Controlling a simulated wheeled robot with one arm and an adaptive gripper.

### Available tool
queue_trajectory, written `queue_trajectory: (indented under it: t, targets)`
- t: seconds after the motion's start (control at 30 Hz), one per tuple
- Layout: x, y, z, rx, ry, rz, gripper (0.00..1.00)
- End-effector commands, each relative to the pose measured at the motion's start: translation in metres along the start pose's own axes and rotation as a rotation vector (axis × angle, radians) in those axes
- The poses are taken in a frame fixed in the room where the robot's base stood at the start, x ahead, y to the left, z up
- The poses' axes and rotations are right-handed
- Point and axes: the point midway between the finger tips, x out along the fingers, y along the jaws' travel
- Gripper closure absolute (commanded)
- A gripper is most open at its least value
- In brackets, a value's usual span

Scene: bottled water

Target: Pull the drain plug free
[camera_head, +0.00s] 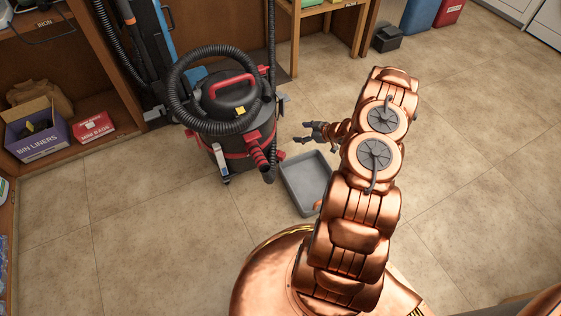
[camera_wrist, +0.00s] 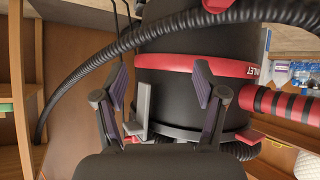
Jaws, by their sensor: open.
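The wet vacuum (camera_head: 228,105) stands upright on the floor, a black drum with red bands and a coiled hose on top. Its drum also fills the middle of the wrist view (camera_wrist: 185,95). My gripper (camera_head: 308,135) is open beside its right side, fingers pointing at it. In the wrist view, my gripper (camera_wrist: 160,88) has its two pads well apart, with nothing held between them. A grey bracket-like piece (camera_wrist: 143,105) shows between the fingers, low on the drum. I cannot clearly make out the drain plug.
A grey tray (camera_head: 305,183) lies on the floor below my gripper, beside the vacuum. A red ribbed hose end (camera_head: 262,152) sticks out from the drum's front. A wooden shelf with a bin liners box (camera_head: 38,137) is at left. The front-left floor (camera_head: 130,220) is clear.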

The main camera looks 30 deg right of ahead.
Motion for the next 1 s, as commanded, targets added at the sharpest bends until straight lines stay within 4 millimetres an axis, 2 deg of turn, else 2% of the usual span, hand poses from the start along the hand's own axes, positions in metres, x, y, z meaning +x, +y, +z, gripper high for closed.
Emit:
queue_trajectory:
  t: [0.03, 0.1, 0.2, 0.3, 0.47, 0.8, 1.0]
  targets:
    - [0.009, -0.014, 0.026, 0.018, 0.031, -0.024, 0.29]
    - [0.012, -0.029, 0.042, 0.032, 0.074, -0.054, 0.29]
    - [0.016, -0.049, 0.061, 0.051, 0.125, -0.088, 0.29]
    - [0.017, -0.061, 0.070, 0.062, 0.165, -0.112, 0.29]
    - [0.017, -0.071, 0.077, 0.071, 0.190, -0.129, 0.29]
    - [0.017, -0.071, 0.076, 0.071, 0.193, -0.131, 0.29]
    - [0.027, -0.073, 0.076, 0.070, 0.192, -0.133, 0.29]
